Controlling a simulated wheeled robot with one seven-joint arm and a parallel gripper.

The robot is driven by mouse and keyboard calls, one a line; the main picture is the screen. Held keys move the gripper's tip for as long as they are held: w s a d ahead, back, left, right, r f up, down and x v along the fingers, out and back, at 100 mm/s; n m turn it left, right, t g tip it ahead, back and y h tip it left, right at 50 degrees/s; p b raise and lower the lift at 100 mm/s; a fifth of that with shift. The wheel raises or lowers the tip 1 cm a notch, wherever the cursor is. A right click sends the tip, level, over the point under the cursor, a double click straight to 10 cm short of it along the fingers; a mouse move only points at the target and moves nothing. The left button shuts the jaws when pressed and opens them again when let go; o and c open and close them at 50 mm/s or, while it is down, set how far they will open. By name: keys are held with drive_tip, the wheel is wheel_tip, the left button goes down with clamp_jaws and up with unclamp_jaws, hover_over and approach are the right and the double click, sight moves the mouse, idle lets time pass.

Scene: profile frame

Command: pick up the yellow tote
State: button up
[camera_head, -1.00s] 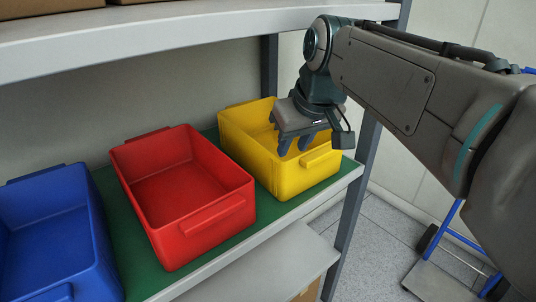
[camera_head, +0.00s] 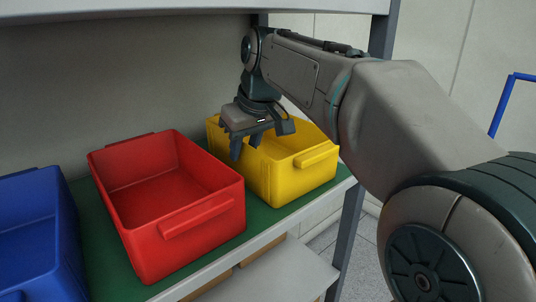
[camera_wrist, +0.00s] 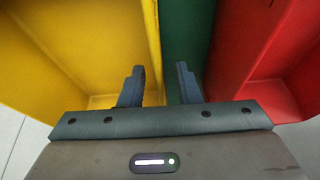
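The yellow tote (camera_head: 290,180) stands upright on the green shelf mat, right of the red tote. It is open-topped and looks empty, with a handle on its front end. My gripper (camera_head: 246,148) points down at the tote's left side and hides part of it. In the wrist view the yellow tote (camera_wrist: 80,50) fills the left. My gripper (camera_wrist: 160,85) is open there, one finger over the tote's inside and the other over the green strip. The tote's side wall runs between the fingers. Whether they touch it cannot be told.
The red tote (camera_head: 185,205) stands close on the left, with a narrow strip of green mat (camera_head: 262,214) between. A blue tote (camera_head: 38,240) is at far left. An upper shelf (camera_head: 180,8) hangs above and a shelf post (camera_head: 350,225) stands at right.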

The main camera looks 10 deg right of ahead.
drive_tip(key=shift+w+a, duration=0.35)
drive_tip(key=shift+w, duration=0.2)
drive_tip(key=shift+w+a, duration=0.3)
drive_tip(key=shift+w, duration=0.2)
drive_tip(key=shift+w+a, duration=0.35)
drive_tip(key=shift+w, duration=0.2)
drive_tip(key=shift+w+a, duration=0.3)
drive_tip(key=shift+w, duration=0.2)
drive_tip(key=shift+b+x, duration=0.65)
drive_tip(key=shift+x, duration=0.85)
drive_tip(key=shift+r, duration=0.1)
clamp_jaws()
